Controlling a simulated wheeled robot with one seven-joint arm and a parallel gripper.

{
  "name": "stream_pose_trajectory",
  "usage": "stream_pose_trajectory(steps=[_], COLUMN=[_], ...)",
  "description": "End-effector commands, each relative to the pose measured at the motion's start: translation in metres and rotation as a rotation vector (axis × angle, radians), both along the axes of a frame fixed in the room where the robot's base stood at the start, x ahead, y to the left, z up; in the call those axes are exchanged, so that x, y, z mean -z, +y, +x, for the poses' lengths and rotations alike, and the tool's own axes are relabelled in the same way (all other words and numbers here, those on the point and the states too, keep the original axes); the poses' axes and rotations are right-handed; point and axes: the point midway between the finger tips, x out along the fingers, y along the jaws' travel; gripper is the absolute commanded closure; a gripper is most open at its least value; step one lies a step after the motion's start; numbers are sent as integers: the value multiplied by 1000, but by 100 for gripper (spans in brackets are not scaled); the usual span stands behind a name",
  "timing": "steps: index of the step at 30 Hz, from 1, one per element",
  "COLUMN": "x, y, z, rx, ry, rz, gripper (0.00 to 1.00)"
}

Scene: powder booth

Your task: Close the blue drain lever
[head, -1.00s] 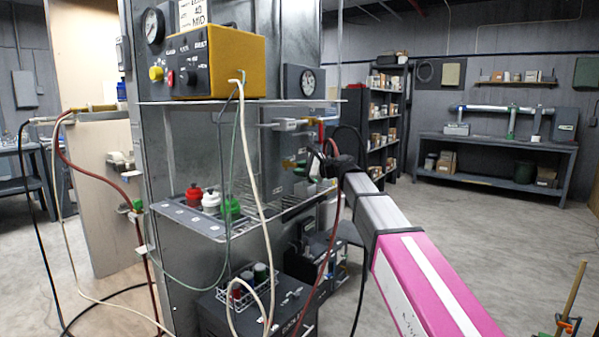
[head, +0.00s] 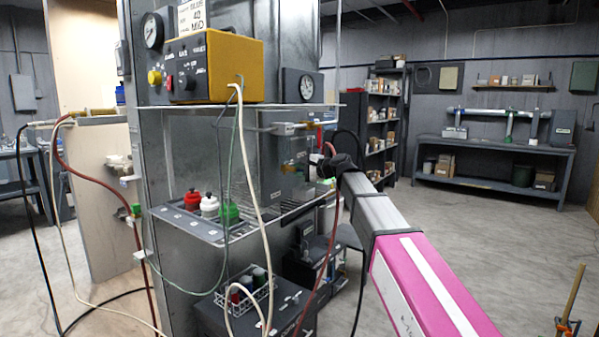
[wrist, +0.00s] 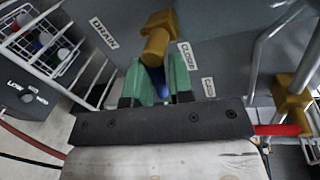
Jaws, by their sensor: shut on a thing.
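The blue drain lever (wrist: 158,76) shows as a small patch of blue between the green fingers of my gripper (wrist: 160,86) in the wrist view. The fingers are shut on it and hide most of it. The lever sits at a brass valve body (wrist: 157,38) on a grey panel, between the label DRAIN and a label that seems to read CLOSE. In the head view my gripper (head: 328,166) is at the booth's right side, and the lever cannot be made out there.
A second brass valve (wrist: 292,95) with a red lever (wrist: 277,130) is close on the right in the wrist view. A metal tube frames that side. A wire basket (wrist: 45,42) with bottles is at upper left. Hoses hang in front of the booth in the head view.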

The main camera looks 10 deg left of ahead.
Motion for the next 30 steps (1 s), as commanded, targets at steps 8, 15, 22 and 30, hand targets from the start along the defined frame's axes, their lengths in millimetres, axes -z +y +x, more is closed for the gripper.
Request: stream_pose_trajectory(steps=[8,15,22,30], x=[2,2,1,-6], y=[1,0,-2,-38], z=[-4,-4,-3,-17], rx=[-10,-7,-4,-3], ry=[0,0,0,-1], rz=[-7,-6,-4,-4], gripper=[100,60,60,60])
